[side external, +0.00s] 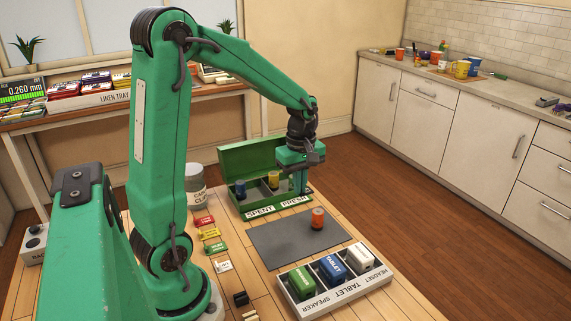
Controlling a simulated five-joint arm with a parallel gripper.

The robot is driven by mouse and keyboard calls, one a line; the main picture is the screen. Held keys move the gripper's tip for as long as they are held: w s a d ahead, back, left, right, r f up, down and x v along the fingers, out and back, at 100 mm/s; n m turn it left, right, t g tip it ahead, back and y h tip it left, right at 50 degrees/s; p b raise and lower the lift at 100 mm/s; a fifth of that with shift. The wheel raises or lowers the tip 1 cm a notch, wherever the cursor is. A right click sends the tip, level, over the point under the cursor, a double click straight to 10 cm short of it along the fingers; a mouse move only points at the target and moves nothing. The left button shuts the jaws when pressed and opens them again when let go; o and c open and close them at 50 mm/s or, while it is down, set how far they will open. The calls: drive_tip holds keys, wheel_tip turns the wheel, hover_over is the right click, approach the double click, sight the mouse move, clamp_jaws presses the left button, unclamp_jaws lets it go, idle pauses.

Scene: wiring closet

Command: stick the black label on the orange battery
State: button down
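The orange battery (318,218) stands upright on the grey mat (285,245). The black label (240,298) appears as a small dark piece at the near end of a column of coloured labels on the wooden table. My gripper (303,188) points down at the right end of the open green box (250,209), behind and slightly left of the orange battery and apart from it. Its fingers are small and partly merge with the box, so I cannot tell their opening or whether they hold anything.
Red (204,221), yellow (210,234), green (216,248) and white (223,266) labels lie left of the mat. The green box holds blue (240,189) and yellow (273,179) batteries.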

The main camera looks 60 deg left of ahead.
drive_tip(key=w+r, duration=0.1)
drive_tip(key=w, duration=0.1)
drive_tip(key=w+r, duration=0.1)
drive_tip(key=w, duration=0.1)
drive_tip(key=shift+w+d+r, duration=0.1)
drive_tip(key=shift+d+r, duration=0.2)
drive_tip(key=shift+r, duration=0.05)
drive_tip(key=shift+f, duration=0.1)
drive_tip(key=shift+f, duration=4.5)
drive_tip(key=shift+f, duration=0.45)
drive_tip(key=c, duration=1.6)
unclamp_jaws()
drive_tip(key=shift+f, duration=0.1)
